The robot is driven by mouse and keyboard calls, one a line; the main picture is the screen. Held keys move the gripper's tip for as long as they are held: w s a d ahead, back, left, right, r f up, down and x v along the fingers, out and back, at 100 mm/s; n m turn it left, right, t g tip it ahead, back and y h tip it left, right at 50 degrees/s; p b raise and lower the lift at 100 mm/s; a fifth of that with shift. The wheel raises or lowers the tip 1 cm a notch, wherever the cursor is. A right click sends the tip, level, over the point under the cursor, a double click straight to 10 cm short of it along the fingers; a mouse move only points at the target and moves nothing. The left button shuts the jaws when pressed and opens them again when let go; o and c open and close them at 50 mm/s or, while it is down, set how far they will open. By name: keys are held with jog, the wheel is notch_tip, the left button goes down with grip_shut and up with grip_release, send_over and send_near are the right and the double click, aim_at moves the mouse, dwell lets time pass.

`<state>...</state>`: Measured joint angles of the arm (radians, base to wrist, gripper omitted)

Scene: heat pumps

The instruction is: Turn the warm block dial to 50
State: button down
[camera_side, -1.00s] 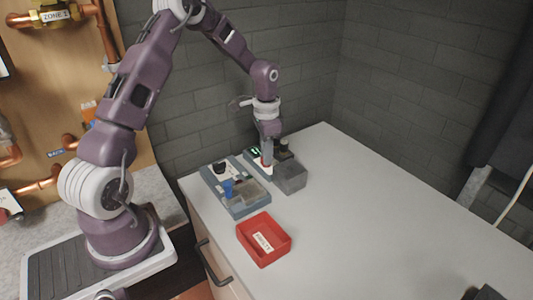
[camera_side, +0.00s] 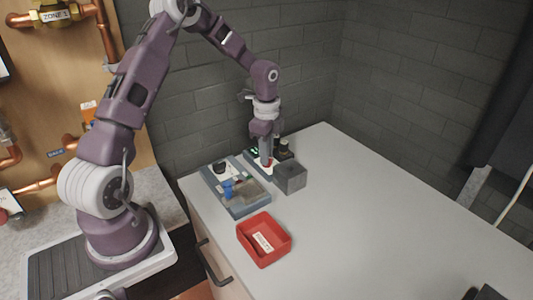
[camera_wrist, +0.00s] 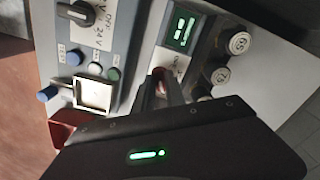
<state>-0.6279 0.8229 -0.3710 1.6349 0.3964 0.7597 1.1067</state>
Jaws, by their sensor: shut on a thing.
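The warm block (camera_side: 252,157) is a grey-blue unit at the back of the bench. In the wrist view its green-lit display (camera_wrist: 183,28) shows, but I cannot read the figures. The dial (camera_wrist: 158,84) is a reddish knob below the display, beside a white label plate, and is mostly hidden by my fingers. My gripper (camera_wrist: 168,90) points down over the unit and is shut on the dial. In the side view my gripper (camera_side: 265,158) covers the dial, so its pointer and setting cannot be read.
A control panel (camera_side: 248,208) with a black rotary switch (camera_wrist: 80,13) and a blue knob (camera_side: 227,187) stands left. Round-topped, numbered pieces (camera_wrist: 238,43) stand beside the display. A red tray (camera_side: 263,258) is in front; the right bench is clear.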

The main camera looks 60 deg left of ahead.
dwell(0.4)
jog(key=c, duration=1.4)
grip_release()
